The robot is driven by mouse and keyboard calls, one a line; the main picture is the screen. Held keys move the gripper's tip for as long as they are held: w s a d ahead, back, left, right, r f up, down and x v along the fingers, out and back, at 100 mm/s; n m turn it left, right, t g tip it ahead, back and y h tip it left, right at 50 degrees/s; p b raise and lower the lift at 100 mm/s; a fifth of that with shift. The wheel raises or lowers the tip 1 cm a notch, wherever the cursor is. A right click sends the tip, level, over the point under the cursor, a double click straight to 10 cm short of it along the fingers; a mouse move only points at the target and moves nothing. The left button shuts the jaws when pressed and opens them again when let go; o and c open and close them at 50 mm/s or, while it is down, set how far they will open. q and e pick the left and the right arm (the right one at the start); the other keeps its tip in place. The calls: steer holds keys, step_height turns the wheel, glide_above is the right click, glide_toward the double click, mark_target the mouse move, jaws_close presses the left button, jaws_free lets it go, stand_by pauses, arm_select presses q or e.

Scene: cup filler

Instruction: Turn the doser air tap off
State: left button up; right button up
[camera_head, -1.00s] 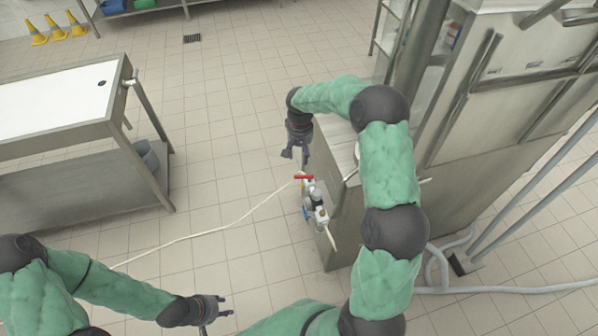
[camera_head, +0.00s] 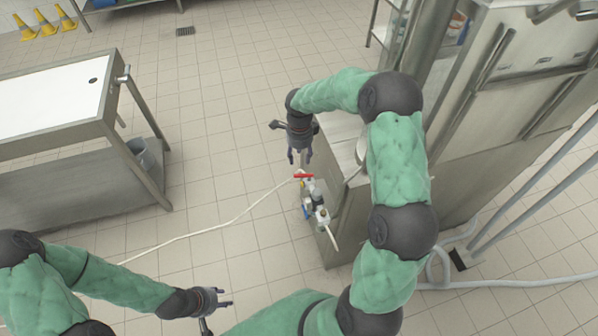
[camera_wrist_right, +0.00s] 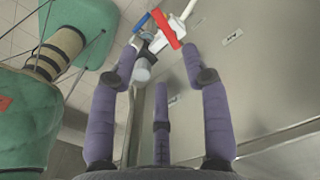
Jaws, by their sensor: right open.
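The doser air tap has a red handle (camera_head: 304,176) at the top of a small valve assembly (camera_head: 315,205) on the side of the steel machine. In the right wrist view the red handle (camera_wrist_right: 166,28) is beyond the fingertips, slanted, with a white hose and a blue part beside it. My right gripper (camera_head: 300,158) is open and empty, its fingers pointing down just above the handle; they look apart from it. In the wrist view the right gripper (camera_wrist_right: 158,70) has its fingers spread. My left gripper (camera_head: 222,299) is empty at the lower left, its fingers apart.
The steel machine (camera_head: 345,225) stands close on the right of the tap. A white hose (camera_head: 215,231) runs from the tap across the floor to the left. A steel table (camera_head: 60,140) stands at left. Tiled floor (camera_head: 230,130) between is clear.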

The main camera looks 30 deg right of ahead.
mark_target(300, 176)
step_height(300, 176, down, 11)
steer(key=shift+r+b, duration=0.1)
steer(key=shift+b, duration=1)
jaws_close()
